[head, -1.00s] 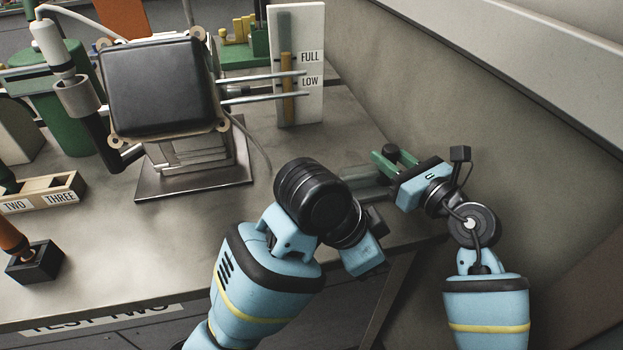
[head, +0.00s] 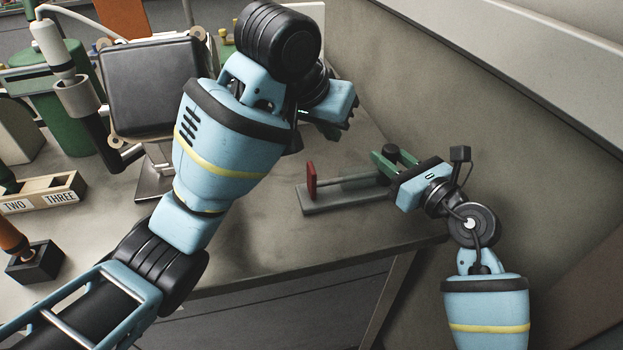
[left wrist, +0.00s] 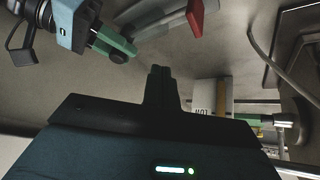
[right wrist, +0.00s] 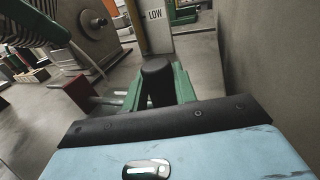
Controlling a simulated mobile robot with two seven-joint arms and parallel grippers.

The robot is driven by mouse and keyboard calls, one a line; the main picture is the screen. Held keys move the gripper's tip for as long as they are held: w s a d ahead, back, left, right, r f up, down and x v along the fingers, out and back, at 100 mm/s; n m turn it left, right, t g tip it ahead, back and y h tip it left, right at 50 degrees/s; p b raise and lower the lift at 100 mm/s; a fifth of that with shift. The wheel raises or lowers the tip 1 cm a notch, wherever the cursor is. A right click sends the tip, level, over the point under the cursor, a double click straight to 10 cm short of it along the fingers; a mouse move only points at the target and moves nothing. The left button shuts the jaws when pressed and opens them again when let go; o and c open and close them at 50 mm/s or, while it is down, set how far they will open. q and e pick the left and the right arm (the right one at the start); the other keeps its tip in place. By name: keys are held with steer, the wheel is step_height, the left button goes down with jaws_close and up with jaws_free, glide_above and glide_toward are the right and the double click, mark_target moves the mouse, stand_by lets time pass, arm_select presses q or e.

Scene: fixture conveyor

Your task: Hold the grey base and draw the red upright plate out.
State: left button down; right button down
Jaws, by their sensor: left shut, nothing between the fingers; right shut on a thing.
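The grey base (head: 345,197) lies on the table near its right end. The red upright plate (head: 311,181) stands at the base's left end, with a pale rod running from it toward my right gripper. My right gripper (head: 392,160) is shut on a black knob (right wrist: 158,75) at the base's right end. My left gripper (head: 347,122) is shut and empty, beyond the base and apart from it. In the left wrist view its fingertips (left wrist: 160,72) are together; the red plate (left wrist: 196,18) shows above them. The red plate also shows in the right wrist view (right wrist: 80,95).
A black-fronted device (head: 145,85) stands at the back left, partly behind my left arm. A white level board (right wrist: 155,25) marked LOW stands at the back. A wall bounds the right; the table front is clear.

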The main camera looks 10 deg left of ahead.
mark_target(312, 181)
arm_select(q)
steer(key=shift+d+f, duration=0.1)
steer(key=shift+d, duration=0.15)
arm_select(e)
steer(key=shift+f, duration=0.35)
arm_select(q)
steer(key=shift+a+f, duration=0.2)
steer(key=shift+f, duration=4.3)
